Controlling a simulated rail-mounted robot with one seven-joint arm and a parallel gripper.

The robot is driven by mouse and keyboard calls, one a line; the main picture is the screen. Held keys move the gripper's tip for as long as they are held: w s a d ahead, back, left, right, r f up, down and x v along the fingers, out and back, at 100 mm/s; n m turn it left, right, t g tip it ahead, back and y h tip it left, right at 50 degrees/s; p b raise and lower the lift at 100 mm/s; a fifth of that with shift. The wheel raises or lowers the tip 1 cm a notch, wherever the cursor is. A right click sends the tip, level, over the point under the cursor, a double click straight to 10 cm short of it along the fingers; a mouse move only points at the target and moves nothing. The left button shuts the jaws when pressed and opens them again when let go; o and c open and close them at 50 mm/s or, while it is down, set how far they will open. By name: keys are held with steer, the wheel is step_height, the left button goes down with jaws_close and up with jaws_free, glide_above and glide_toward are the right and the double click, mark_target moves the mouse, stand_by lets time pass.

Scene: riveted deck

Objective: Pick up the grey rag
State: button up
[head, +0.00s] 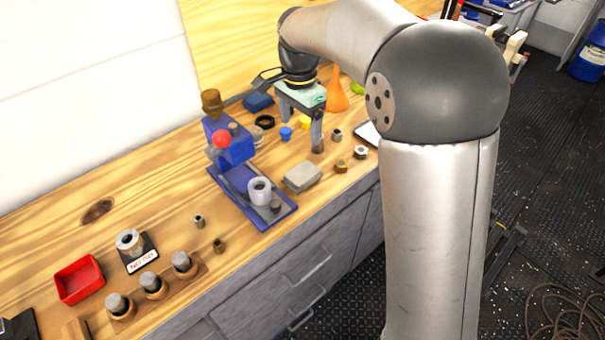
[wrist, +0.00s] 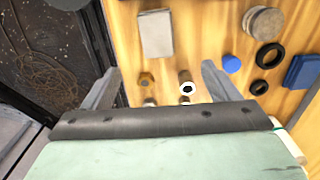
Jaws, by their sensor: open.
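The grey rag (head: 303,176) looks like a small flat folded rectangle lying on the wooden bench near its front edge, right of the blue press. In the wrist view the rag (wrist: 156,34) lies beyond my fingertips, near the top of the picture. My gripper (head: 300,130) is open, with its fingers pointing down above the bench, farther back than the rag. In the wrist view my gripper (wrist: 160,70) shows two spread fingers with nothing held between them. The rag is in plain view and apart from the fingers.
A blue press (head: 232,150) with a red knob stands left of the rag. Several nuts (head: 341,166) and bushings lie to its right. Bare wood surrounds the rag.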

glide_above(302, 172)
step_height(302, 172, down, 9)
steer(key=shift+a+f+p, duration=0.1)
steer(key=shift+a+p, duration=0.05)
steer(key=shift+p, duration=0.15)
steer(key=shift+d+f+p, duration=0.2)
steer(key=shift+f+p, duration=0.25)
steer(key=shift+f, duration=2.3)
steer(key=c, duration=1.1)
steer(key=shift+r, duration=0.1)
steer(key=shift+c, duration=0.2)
